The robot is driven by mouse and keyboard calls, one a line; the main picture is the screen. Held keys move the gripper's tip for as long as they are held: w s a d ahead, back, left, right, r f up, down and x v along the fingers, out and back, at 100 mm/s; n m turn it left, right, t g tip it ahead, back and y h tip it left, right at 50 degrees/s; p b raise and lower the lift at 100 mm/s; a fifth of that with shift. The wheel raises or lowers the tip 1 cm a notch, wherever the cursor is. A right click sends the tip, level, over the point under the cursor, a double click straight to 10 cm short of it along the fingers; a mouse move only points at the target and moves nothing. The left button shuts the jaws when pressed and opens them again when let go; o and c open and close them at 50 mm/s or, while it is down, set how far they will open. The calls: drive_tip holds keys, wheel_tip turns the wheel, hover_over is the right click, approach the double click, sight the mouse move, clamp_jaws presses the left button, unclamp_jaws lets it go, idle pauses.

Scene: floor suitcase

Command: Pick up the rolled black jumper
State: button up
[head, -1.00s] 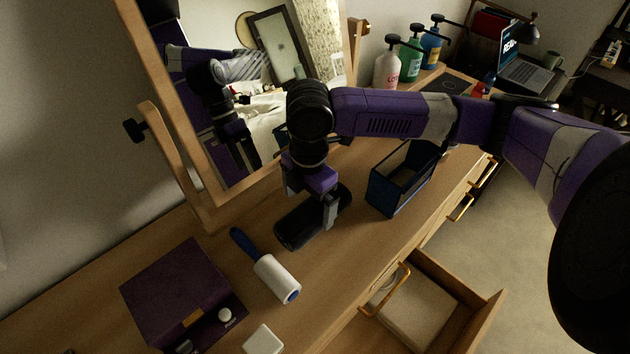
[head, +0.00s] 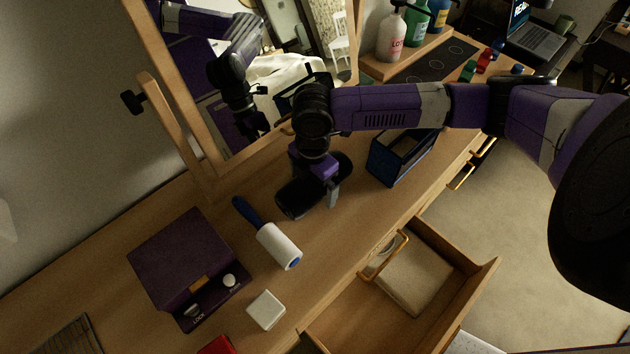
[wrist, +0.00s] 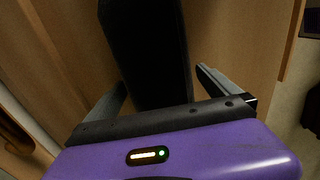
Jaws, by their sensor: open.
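The rolled black jumper (head: 295,199) lies on the wooden dresser top in front of the mirror, a dark cylinder set at a slant. My gripper (head: 324,192) is directly over it, pointing down, with one finger showing on the jumper's near side. In the wrist view the jumper (wrist: 148,50) is a black shape running between the two open fingers of my gripper (wrist: 160,90). The fingers stand apart on either side of it. Whether they touch it is hard to tell in the dark picture.
A lint roller (head: 278,246), a purple box (head: 180,258) and a white block (head: 266,309) lie to the left and nearer. A blue open bin (head: 388,168) stands close on the right. The tilted mirror frame (head: 205,160) is behind. An open drawer (head: 455,300) juts out in front.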

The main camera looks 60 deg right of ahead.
drive_tip(key=shift+c, duration=0.4)
drive_tip(key=c, duration=1.7)
drive_tip(key=shift+r, duration=0.1)
drive_tip(key=shift+c, duration=0.2)
